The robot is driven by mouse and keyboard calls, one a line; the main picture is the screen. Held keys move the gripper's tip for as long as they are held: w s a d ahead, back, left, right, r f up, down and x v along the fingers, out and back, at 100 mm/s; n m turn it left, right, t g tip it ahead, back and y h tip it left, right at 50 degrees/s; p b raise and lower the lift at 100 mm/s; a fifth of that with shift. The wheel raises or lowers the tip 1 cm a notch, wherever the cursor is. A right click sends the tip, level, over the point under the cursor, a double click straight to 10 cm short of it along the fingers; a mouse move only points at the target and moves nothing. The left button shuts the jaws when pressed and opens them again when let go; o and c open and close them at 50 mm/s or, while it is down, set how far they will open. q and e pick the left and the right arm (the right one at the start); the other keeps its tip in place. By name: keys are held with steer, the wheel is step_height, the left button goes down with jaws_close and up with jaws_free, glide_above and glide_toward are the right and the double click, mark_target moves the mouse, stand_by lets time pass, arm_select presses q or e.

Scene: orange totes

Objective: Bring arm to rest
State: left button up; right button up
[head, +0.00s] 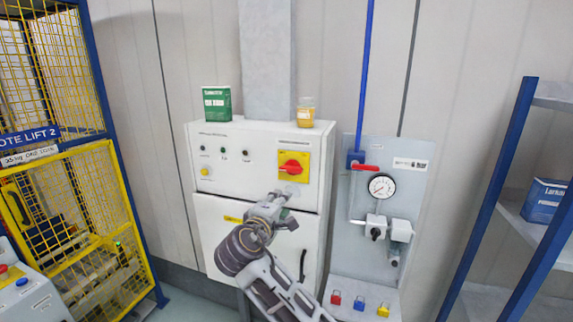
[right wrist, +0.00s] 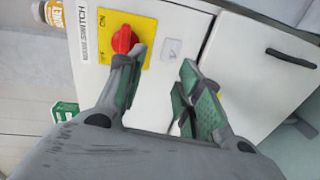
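My right gripper (head: 283,196) is in front of the white control cabinet (head: 215,158), just below the red rotary switch (head: 291,167) on its yellow plate. In the right wrist view the gripper (right wrist: 160,75) has its two fingers apart with nothing between them. The red switch (right wrist: 123,40) shows there beside the tip of the left-hand finger; I cannot tell whether they touch. My right arm reaches up from the bottom of the head view. My left gripper is not in either view.
A green box (head: 217,103) and a yellow-labelled jar (head: 305,112) stand on the cabinet. To the right are a gauge panel (head: 382,187) with a red-handled valve and a blue shelf rack (head: 489,200). A yellow mesh lift cage (head: 75,190) stands left.

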steer(key=s+d+f+m+g+y, duration=0.1)
steer(key=s+d+f+m+g, duration=0.2)
steer(key=f, duration=0.5)
steer(key=s+d+f+m+g+y, duration=0.1)
steer(key=s+d+f, duration=0.2)
steer(key=d+f, duration=0.3)
steer(key=s+d+f+m+g+y, duration=0.1)
steer(key=s+d+f+g, duration=0.2)
steer(key=f, duration=0.6)
steer(key=s+d+f+m+g+y, duration=0.15)
steer(key=s+d+f, duration=0.25)
steer(key=s, duration=0.4)
steer(key=s+d+f+m+g, duration=0.25)
steer(key=s+d+f, duration=0.2)
steer(key=s, duration=0.35)
steer(key=s+d+f+m+g+y, duration=0.1)
steer(key=s+d+f+m, duration=0.25)
steer(key=s, duration=0.45)
step_height(320, 180, down, 33)
steer(key=s+n+g+b, duration=0.1)
steer(key=s+b, duration=0.1)
steer(key=s+d+f+b, duration=0.1)
steer(key=s+d+f, duration=0.1)
steer(key=s+f, duration=0.9)
steer(key=s+d+f+g, duration=0.1)
steer(key=s+d+f, duration=0.2)
steer(key=s+f, duration=0.8)
steer(key=shift+s+f+g+b, duration=0.2)
steer(key=shift+f+g+b, duration=0.15)
steer(key=shift+f, duration=0.2)
